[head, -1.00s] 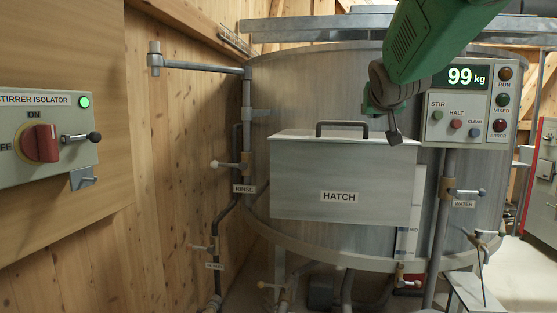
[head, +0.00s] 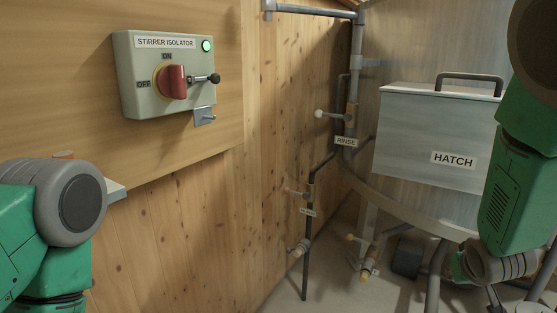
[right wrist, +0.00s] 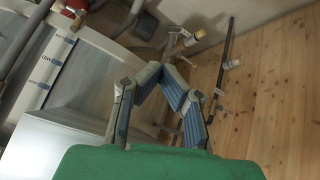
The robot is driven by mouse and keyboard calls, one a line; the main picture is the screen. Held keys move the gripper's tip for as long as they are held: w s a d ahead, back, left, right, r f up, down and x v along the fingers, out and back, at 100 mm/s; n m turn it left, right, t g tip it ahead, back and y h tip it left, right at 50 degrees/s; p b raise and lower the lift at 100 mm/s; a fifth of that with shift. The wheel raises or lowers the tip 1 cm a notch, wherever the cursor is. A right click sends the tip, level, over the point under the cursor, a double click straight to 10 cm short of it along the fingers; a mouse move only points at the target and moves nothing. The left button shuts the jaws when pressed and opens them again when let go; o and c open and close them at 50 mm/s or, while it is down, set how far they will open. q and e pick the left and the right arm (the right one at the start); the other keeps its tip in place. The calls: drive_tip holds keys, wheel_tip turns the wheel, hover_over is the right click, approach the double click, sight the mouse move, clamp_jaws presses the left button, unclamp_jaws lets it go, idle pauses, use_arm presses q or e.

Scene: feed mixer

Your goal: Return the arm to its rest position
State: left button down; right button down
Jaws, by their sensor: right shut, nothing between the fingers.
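My right arm comes down along the right edge of the head view, in front of the mixer tank. My right gripper (head: 494,303) is at the bottom right there, partly cut off by the lower edge. In the right wrist view my right gripper (right wrist: 160,72) has its blue-padded fingers drawn together at the tips, with nothing between them. Green links of my left arm show at the left of the head view; my left gripper is out of view.
The stirrer isolator (head: 166,75) on the wooden wall has its green lamp lit and its red knob (head: 172,82) at ON. The closed hatch (head: 432,142) is close to my right arm. Pipes with valves, including the rinse valve (head: 330,114), run beside the tank.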

drive_tip(key=s+a+f+n+g+y, duration=0.1)
drive_tip(key=s+a+f+g+y, duration=0.2)
drive_tip(key=s+f, duration=1.15)
drive_tip(key=s+a+f+g, duration=0.1)
drive_tip(key=s+a+f, duration=0.2)
drive_tip(key=s, duration=0.6)
drive_tip(key=s+a+f+n+g, duration=0.1)
drive_tip(key=s+a+f, duration=0.3)
drive_tip(key=s, duration=0.5)
drive_tip(key=shift+s+f+n+g+y, duration=0.2)
drive_tip(key=shift+n+g+y, duration=0.1)
drive_tip(key=shift+g, duration=0.5)
drive_tip(key=shift+a+r, duration=0.1)
drive_tip(key=shift+a, duration=0.2)
drive_tip(key=shift+d, duration=0.15)
